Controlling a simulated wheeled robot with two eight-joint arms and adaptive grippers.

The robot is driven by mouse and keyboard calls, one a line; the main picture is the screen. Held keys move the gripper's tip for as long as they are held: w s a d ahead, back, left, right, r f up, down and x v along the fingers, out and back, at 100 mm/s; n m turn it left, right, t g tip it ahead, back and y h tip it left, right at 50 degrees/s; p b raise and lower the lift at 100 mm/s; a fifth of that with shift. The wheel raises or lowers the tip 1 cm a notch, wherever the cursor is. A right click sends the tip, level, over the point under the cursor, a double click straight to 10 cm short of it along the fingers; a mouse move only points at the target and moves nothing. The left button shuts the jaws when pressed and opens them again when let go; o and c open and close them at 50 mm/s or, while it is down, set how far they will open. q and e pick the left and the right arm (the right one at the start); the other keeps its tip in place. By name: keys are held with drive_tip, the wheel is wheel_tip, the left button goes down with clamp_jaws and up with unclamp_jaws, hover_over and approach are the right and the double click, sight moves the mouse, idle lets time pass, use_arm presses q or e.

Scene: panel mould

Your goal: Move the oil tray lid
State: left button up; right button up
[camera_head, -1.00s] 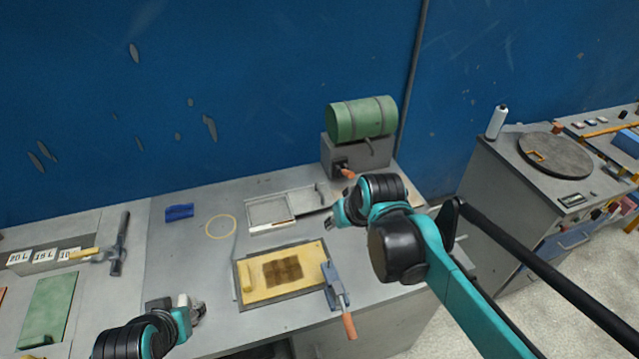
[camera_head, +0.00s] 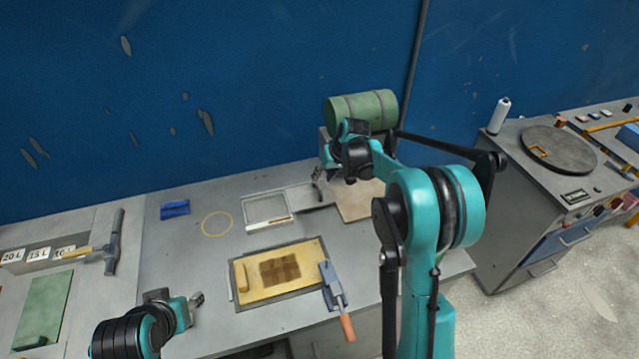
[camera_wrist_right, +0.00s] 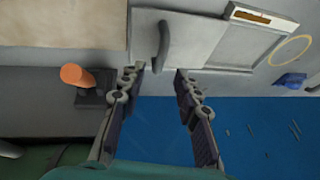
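The oil tray lid (camera_head: 300,195) is a flat grey plate with a dark upright handle. It lies at the right end of the pale-rimmed tray (camera_head: 270,223) at the back of the bench. In the right wrist view the lid (camera_wrist_right: 195,32) shows its bar handle (camera_wrist_right: 163,45) just beyond the fingertips. My right gripper (camera_wrist_right: 160,70) is open, with one finger on each side of the handle's line and nothing clearly held. In the head view my right gripper (camera_head: 317,185) is over the handle. My left gripper (camera_head: 198,300) hovers at the front left; its fingers are unclear.
A green drum (camera_head: 362,108) stands behind; its orange tap handle (camera_wrist_right: 75,75) is near the right gripper. A tan board (camera_head: 362,205) lies right of the lid. Bench left of the tray is mostly clear.

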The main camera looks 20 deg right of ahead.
sight(317, 185)
drive_tip(key=b+x, duration=0.1)
drive_tip(key=x, duration=0.3)
drive_tip(key=shift+a+f, duration=0.1)
drive_tip(key=shift+f, duration=0.1)
drive_tip(key=shift+w, duration=0.1)
clamp_jaws()
drive_tip(key=a, duration=1.5)
drive_tip(key=shift+s+a+p, duration=0.15)
drive_tip(key=shift+s+p, duration=0.15)
